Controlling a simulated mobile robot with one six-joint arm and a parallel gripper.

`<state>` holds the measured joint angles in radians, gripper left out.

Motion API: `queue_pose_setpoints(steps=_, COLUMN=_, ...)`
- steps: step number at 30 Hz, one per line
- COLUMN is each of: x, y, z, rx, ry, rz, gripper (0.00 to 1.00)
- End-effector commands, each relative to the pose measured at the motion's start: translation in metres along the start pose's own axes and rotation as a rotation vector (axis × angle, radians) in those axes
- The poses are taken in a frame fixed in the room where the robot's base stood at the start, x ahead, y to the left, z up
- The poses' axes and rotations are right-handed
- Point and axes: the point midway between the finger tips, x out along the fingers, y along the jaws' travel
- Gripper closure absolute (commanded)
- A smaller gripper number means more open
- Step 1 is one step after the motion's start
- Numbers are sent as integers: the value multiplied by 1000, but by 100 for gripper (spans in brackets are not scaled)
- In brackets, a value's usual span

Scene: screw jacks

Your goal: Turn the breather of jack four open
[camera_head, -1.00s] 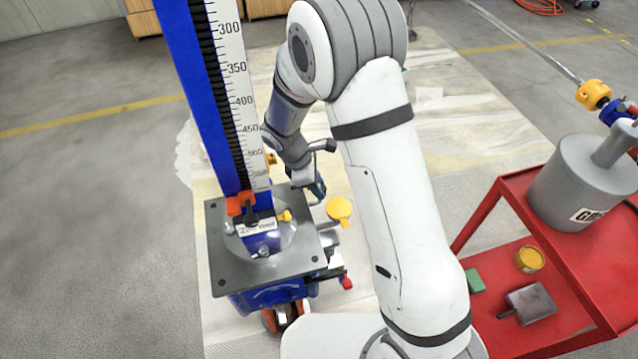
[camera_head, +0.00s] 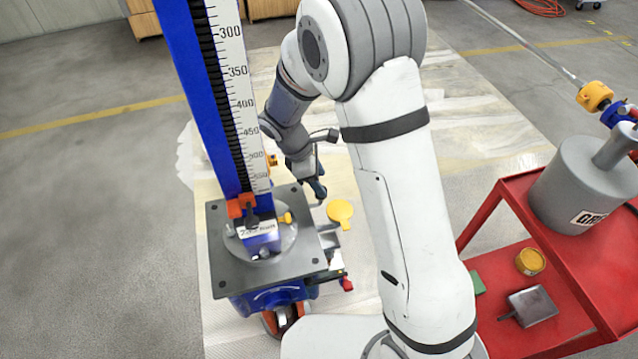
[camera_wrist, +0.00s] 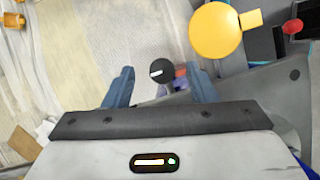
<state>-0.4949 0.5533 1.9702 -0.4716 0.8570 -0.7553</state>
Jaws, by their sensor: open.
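The jack has a blue column (camera_head: 205,95) with a white scale and a grey top plate (camera_head: 228,270); I cannot read a number four on it. My gripper (camera_head: 319,192) is beside the plate's far right corner. In the wrist view my gripper (camera_wrist: 162,80) is open, with its two blue fingers apart. A round black knob with a white bar (camera_wrist: 161,71), perhaps the breather, shows in the gap between the fingertips. I cannot tell its depth or any contact. I cannot make this knob out in the head view.
A yellow disc (camera_head: 340,211) is close to my gripper and also shows in the wrist view (camera_wrist: 215,31). A red knob (camera_head: 346,284) is lower on the jack. A red cart (camera_head: 590,270) with a grey canister (camera_head: 575,190) stands at right. Floor left is clear.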

Motion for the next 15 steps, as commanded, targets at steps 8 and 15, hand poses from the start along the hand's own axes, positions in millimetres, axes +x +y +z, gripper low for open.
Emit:
queue_pose_setpoints(steps=8, x=-48, y=2, z=20, rx=2, ry=1, rz=3, gripper=48)
queue_pose_setpoints(steps=15, x=-62, y=1, z=26, rx=0, ry=0, rz=0, gripper=48)
